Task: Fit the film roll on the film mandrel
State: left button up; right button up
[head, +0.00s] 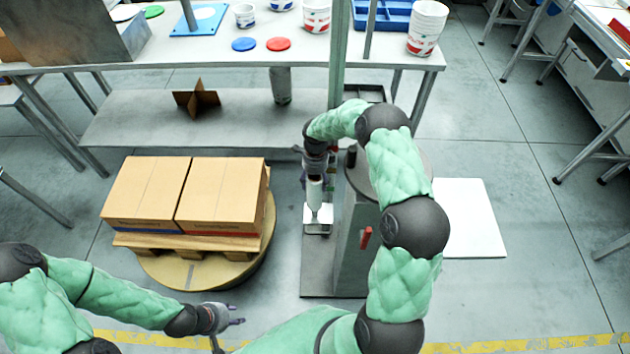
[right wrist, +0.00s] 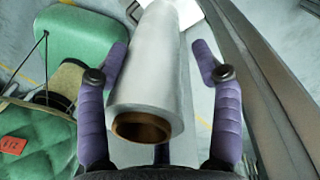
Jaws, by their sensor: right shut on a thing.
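The film roll (right wrist: 150,75) is a pale grey-white cylinder with a brown core, whose near open end faces the right wrist camera. My right gripper (right wrist: 161,58) has its purple fingers on both sides of the roll and is shut on it. In the head view the roll (head: 314,192) hangs roughly upright below the right gripper (head: 316,172), just above or at a white plate (head: 318,214) beside the wrapper's post. The film mandrel cannot be made out; I cannot tell whether the roll is around it. My left gripper (head: 229,331) is open and empty at the lower left.
A tall grey-green post (head: 337,60) and a grey machine housing (head: 345,245) stand close to the right gripper. Left of it, two cardboard boxes (head: 184,195) sit on a pallet on a round turntable (head: 205,275). A table (head: 150,55) with tubs and lids is behind.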

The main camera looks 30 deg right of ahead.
jog(key=shift+w+d, duration=0.1)
jog(key=o, duration=1.8)
jog(key=shift+c, duration=0.2)
jog(key=shift+r, duration=0.1)
